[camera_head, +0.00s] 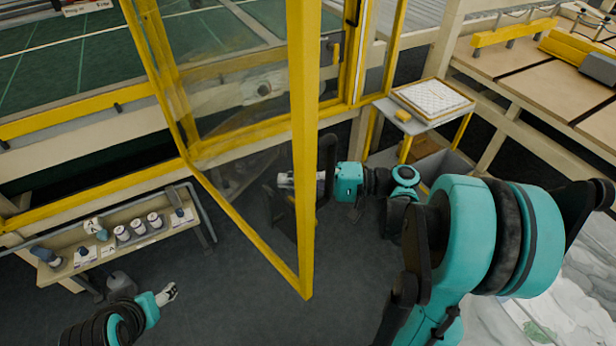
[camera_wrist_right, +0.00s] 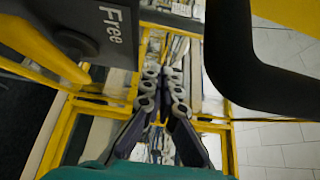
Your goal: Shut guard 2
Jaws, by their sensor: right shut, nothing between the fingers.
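A yellow-framed guard door with a clear panel (camera_head: 245,150) stands open, its near yellow upright (camera_head: 304,130) swung out towards me. I cannot read a number on it. A black bar handle (camera_head: 327,165) sits at this upright; a thick black bar (camera_wrist_right: 235,60) shows large at the right of the wrist view. My right gripper (camera_head: 286,180) is beside the upright, partly hidden by it and seen through the panel. In the wrist view its fingers (camera_wrist_right: 165,82) are together and empty, apart from the bar. My left gripper (camera_head: 169,293) is low at the left, away from the door; its jaws are too small to judge.
A black box marked "Free" (camera_wrist_right: 100,25) fills the wrist view's upper left. A bench (camera_head: 75,262) with several small rolls stands at the left. A small stand with a white pad (camera_head: 432,98) is right of the door. Dark floor (camera_head: 215,310) is clear below.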

